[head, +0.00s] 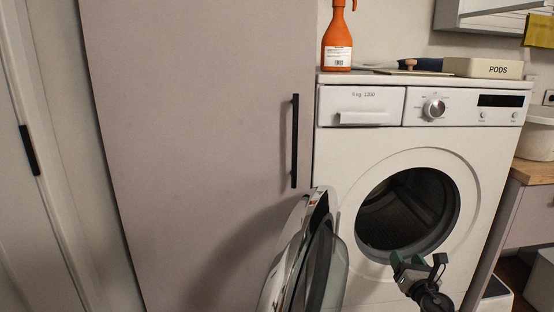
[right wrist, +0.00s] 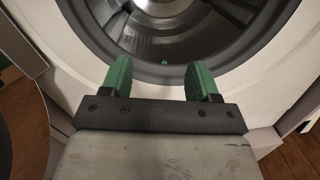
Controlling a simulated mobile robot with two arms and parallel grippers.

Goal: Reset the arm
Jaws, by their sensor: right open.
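My right gripper (head: 419,262) is in front of the lower rim of the washing machine's (head: 350,160) round opening. In the right wrist view its two green fingers (right wrist: 160,80) are apart with nothing between them, pointing at the drum (right wrist: 190,45). The drum (head: 405,210) is dark, and no laundry is visible in it. A small green spot shows inside the drum in the right wrist view; I cannot tell what it is. The round door (head: 325,265) stands swung open to the left of the opening. My left gripper is not in view.
A tall cabinet (head: 200,130) with a black handle (head: 295,140) stands left of the machine. An orange spray bottle (head: 337,40) and a PODS box (head: 483,68) stand on top. A wooden counter (head: 535,172) is at the right. The open door takes up room left of my gripper.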

